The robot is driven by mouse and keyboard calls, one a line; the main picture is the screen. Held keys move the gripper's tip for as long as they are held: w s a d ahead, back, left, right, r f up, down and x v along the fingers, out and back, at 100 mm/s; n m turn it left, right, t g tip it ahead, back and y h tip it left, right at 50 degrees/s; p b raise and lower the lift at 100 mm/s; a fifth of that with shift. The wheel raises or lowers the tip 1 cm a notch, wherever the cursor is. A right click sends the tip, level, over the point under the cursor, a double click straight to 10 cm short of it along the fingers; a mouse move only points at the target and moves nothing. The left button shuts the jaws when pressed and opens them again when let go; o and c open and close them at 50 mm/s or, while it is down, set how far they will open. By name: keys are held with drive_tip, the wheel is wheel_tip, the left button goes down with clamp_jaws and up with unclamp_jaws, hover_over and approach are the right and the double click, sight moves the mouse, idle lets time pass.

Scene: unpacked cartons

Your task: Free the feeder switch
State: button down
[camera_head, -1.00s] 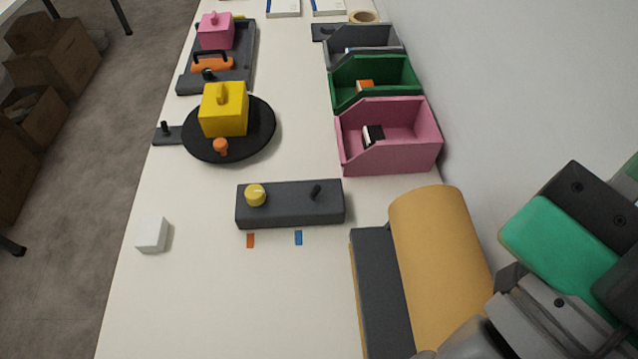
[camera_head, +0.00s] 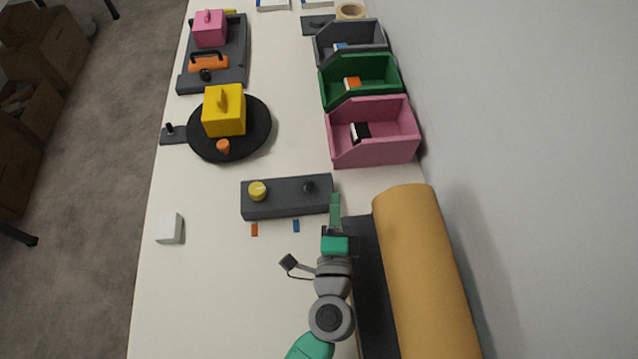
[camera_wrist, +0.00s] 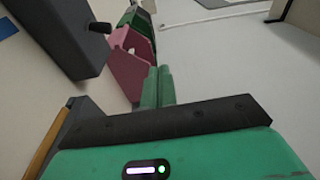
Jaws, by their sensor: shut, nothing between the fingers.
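A dark grey switch box (camera_head: 285,206) lies across the table's middle. It bears a yellow round knob (camera_head: 257,190) at its left and a small black lever (camera_head: 308,187) at its right. An orange mark (camera_head: 254,229) and a blue mark (camera_head: 296,226) lie on the table before it. My gripper (camera_head: 335,200) is shut and empty, its green fingers beside the box's right end; whether they touch it I cannot tell. In the wrist view the shut fingers (camera_wrist: 158,82) point toward the pink bin, with the box (camera_wrist: 55,35) and its black lever (camera_wrist: 99,27) at upper left.
A yellow-tan roll (camera_head: 425,270) on a dark base stands right of my arm. Pink (camera_head: 375,155), green (camera_head: 365,95) and grey bins line the wall. A yellow block (camera_head: 224,115) sits on a black turntable (camera_head: 262,140). A white cube (camera_head: 169,229) stands at left. The front-left table is clear.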

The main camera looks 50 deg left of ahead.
sight(318, 202)
drive_tip(key=s+f+m, duration=0.1)
drive_tip(key=f, duration=0.1)
drive_tip(key=s+f+m, duration=0.1)
drive_tip(key=s+f, duration=0.1)
drive_tip(key=s+d+f+m+p, duration=0.1)
drive_tip(key=s+f+m, duration=0.1)
drive_tip(key=f, duration=0.1)
drive_tip(key=shift+s+g, duration=0.15)
drive_tip(key=shift+g, duration=0.25)
drive_tip(key=x, duration=1)
drive_tip(key=shift+f, duration=0.15)
drive_tip(key=shift+f+b, duration=0.1)
drive_tip(key=shift+b, duration=0.4)
